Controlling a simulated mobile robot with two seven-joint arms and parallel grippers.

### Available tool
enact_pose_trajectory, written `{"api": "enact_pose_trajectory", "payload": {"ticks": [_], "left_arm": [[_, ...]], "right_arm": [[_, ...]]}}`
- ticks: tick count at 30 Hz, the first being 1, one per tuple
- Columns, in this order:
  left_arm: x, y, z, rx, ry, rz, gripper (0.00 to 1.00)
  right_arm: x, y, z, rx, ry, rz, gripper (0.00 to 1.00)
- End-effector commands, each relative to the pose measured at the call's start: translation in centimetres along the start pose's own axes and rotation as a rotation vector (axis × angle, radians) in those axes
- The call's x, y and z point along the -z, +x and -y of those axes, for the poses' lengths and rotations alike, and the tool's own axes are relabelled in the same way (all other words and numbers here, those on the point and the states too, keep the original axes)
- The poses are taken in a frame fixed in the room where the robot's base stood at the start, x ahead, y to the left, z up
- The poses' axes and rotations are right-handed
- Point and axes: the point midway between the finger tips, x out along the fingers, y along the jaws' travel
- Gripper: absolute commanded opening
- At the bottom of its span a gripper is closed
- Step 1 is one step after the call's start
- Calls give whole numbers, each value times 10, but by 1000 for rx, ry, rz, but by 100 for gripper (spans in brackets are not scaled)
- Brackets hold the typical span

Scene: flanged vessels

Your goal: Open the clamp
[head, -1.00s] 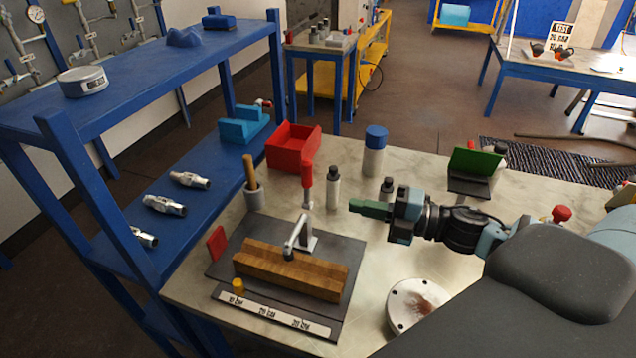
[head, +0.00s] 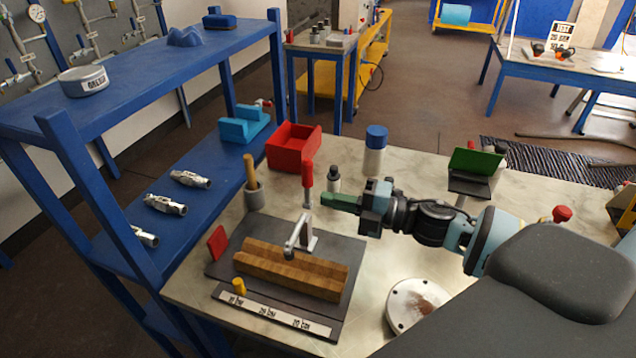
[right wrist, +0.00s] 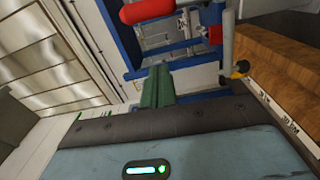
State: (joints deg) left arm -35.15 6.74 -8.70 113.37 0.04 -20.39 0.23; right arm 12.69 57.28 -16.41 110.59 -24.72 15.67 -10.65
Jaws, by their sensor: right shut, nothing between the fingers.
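The clamp has a red handle (head: 307,176) standing upright and a metal body (head: 309,242) at the back edge of the wooden block. Its metal arm (head: 295,233) reaches forward over the block (head: 290,270). My right gripper (head: 340,202), with green fingers, is shut and empty, just right of the clamp and slightly below the handle's grip, apart from it. In the right wrist view the green fingers (right wrist: 157,88) are together, with the red handle (right wrist: 152,9) above them and the wooden block (right wrist: 275,50) at the right. My left gripper is not in view.
A dark base plate (head: 345,250) carries the block, a red plate (head: 217,243) and a yellow knob (head: 239,286). Near the clamp stand a mortar with pestle (head: 254,193), a dark-capped bottle (head: 334,179) and a red bin (head: 291,150). A round flange (head: 412,303) lies in front.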

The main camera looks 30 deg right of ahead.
Motion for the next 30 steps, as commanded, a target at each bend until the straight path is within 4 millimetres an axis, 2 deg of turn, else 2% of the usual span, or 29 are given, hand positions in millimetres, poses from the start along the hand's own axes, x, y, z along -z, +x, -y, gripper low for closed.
{"api": "enact_pose_trajectory", "payload": {"ticks": [10, 12, 18, 30], "left_arm": [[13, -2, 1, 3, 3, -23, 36], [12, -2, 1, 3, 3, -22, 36], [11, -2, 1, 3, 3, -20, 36], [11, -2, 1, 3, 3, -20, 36]], "right_arm": [[0, 41, -4, -5, -5, -2, 0], [-12, 42, -3, -2, -5, 3, 0], [-31, 47, -1, -1, -3, 1, 0], [-39, 48, -1, -1, -1, -1, 0]]}}
